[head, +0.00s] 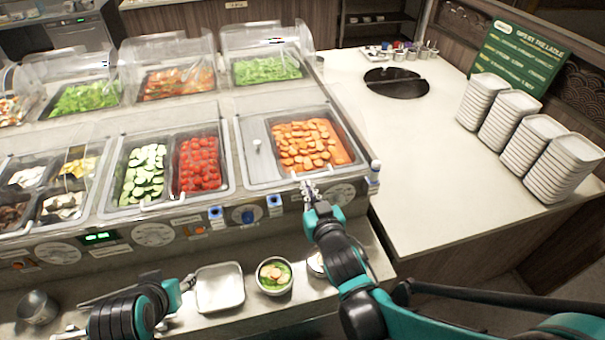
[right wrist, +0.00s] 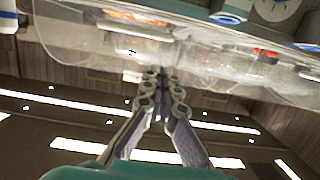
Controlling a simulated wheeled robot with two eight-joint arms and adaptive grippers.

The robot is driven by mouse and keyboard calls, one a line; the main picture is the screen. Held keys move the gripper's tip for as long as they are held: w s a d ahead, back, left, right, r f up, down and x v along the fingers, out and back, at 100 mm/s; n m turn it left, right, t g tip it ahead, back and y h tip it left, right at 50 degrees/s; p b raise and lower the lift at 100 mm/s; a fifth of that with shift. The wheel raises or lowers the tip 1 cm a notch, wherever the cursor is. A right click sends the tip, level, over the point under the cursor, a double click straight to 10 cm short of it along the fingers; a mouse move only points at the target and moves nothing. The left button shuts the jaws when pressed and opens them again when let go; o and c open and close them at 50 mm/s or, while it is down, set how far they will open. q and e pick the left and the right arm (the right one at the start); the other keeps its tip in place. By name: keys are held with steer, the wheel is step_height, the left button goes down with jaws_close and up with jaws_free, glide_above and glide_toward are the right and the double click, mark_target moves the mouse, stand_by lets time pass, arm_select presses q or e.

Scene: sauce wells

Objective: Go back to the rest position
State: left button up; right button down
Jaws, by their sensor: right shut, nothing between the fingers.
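My right gripper (head: 309,190) is raised at the front edge of the salad counter, just in front of the carrot well (head: 311,143). Its fingers also show in the right wrist view (right wrist: 157,75), where they meet at the tips with nothing between them. My left gripper (head: 186,283) is low at the left, beside the empty white tray (head: 219,288). It is small and partly hidden by its own arm, so its fingers cannot be read.
A bowl (head: 274,277) with cucumber and carrot slices stands on the front ledge, right of the tray. A metal pot (head: 37,307) stands far left. Tomato (head: 198,164) and cucumber wells (head: 143,176) fill the counter. Plate stacks (head: 545,157) stand right; the white countertop (head: 420,170) is mostly clear.

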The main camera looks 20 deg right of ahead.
steer(key=s+d+f+g, duration=0.1)
steer(key=s, duration=0.1)
steer(key=s+d+f+g+b, duration=0.1)
steer(key=s+f+g, duration=0.1)
steer(key=s+d+f+g+h+b, duration=0.1)
steer(key=s+f, duration=0.1)
steer(key=shift+s+f+m+g, duration=0.25)
steer(key=shift+s+m+g, duration=0.05)
steer(key=s+a+f+g+y+b, duration=0.1)
steer(key=s+g, duration=0.3)
steer(key=s, duration=0.4)
steer(key=shift+f, duration=0.35)
steer(key=shift+s, duration=0.1)
